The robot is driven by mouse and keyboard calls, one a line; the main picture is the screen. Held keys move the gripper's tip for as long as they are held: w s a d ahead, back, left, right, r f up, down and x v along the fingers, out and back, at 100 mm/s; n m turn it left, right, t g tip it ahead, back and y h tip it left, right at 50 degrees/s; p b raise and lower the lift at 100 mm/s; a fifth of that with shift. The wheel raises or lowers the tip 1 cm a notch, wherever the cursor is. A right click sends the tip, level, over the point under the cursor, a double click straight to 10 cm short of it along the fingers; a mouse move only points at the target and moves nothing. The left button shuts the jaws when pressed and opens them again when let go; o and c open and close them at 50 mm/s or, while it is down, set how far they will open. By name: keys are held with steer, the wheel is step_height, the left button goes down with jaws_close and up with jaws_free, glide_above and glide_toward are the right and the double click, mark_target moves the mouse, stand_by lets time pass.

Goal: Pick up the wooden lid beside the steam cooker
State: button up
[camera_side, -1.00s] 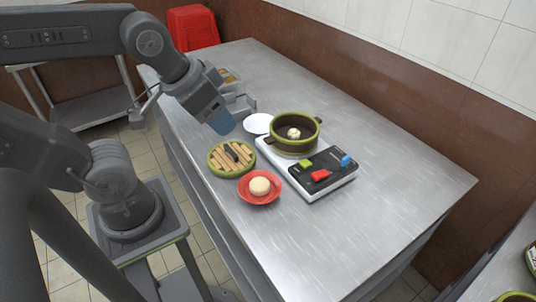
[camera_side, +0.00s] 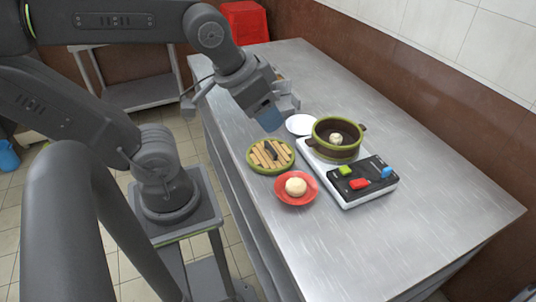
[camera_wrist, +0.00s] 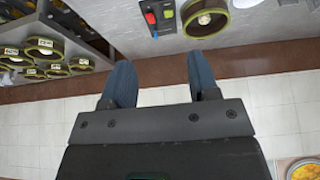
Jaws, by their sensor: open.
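The wooden lid (camera_side: 270,154) is a round, slatted disc with a green rim and a dark bar handle, lying flat on the steel table. The steam cooker (camera_side: 337,140) is a dark round pot with a green rim and side handles, to the lid's right, with a pale bun inside. My gripper (camera_side: 272,114) is open and empty, above and behind the lid, apart from it. In the wrist view its two blue fingers (camera_wrist: 160,82) stand wide apart with nothing between them. The cooker (camera_wrist: 206,18) shows at the top there; the lid is out of that view.
A red plate with a bun (camera_side: 296,188) sits just in front of the lid. A control panel (camera_side: 360,180) with coloured buttons adjoins the cooker. A white plate (camera_side: 300,124) lies behind the lid. The table's right front is clear. A red stool (camera_side: 245,22) stands beyond.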

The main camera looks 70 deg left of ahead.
steer(key=shift+c, duration=0.2)
steer(key=shift+c, duration=0.8)
steer(key=m+g+y, duration=0.5)
steer(key=m+g, duration=0.1)
steer(key=m, duration=1.1)
glide_toward(271, 147)
steer(key=shift+m, duration=0.3)
steer(key=x, duration=0.9)
steer(key=shift+f, duration=0.1)
steer(key=shift+h, duration=0.3)
steer(key=shift+c, duration=0.2)
jaws_close()
